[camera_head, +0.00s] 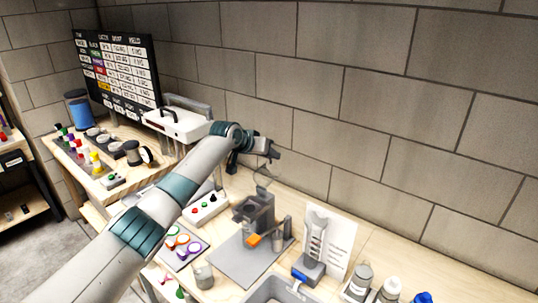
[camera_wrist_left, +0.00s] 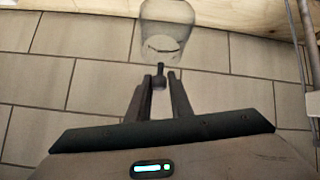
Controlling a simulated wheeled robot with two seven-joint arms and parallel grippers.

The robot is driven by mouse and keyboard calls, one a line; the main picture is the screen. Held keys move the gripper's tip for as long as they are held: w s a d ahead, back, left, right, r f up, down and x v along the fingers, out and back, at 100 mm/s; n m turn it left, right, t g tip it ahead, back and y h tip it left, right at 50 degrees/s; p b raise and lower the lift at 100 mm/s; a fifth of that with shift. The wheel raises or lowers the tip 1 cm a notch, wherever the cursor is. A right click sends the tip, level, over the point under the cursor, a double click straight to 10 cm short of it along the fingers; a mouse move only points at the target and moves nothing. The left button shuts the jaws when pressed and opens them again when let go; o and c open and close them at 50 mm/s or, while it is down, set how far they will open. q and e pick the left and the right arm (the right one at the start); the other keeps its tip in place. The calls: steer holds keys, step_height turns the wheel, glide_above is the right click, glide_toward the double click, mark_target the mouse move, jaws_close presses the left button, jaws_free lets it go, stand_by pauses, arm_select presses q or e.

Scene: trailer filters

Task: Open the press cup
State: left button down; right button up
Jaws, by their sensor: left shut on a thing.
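My left gripper (camera_head: 268,153) is at the end of the arm that reaches in from the left, high in front of the block wall. In the left wrist view its two fingers (camera_wrist_left: 160,92) are closed around a short dark knob (camera_wrist_left: 158,69). A clear, see-through cup (camera_wrist_left: 167,28) shows just beyond the knob and seems joined to it. In the head view a faint clear shape (camera_head: 264,180) hangs below the gripper, above a dark grey press-like stand (camera_head: 255,213) on the bench. My right gripper is not in view.
A grey mat (camera_head: 238,262), a tray with coloured rings (camera_head: 183,246), a blue-based tool (camera_head: 309,269) and several bottles (camera_head: 388,290) are on the bench. The block wall (camera_head: 300,80) is close behind the gripper.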

arm_select(q)
steer(key=c, duration=1.7)
jaws_free()
steer(key=shift+s+d+f, duration=0.15)
steer(key=shift+d+f, duration=0.05)
steer(key=shift+f, duration=0.25)
steer(key=shift+o, duration=0.2)
steer(key=shift+r, duration=0.1)
steer(key=shift+a+r, duration=0.15)
steer(key=shift+s+a+r, duration=0.3)
steer(key=shift+r, duration=0.1)
steer(key=b+v, duration=0.5)
steer(key=v, duration=1.1)
steer(key=shift+f, duration=0.15)
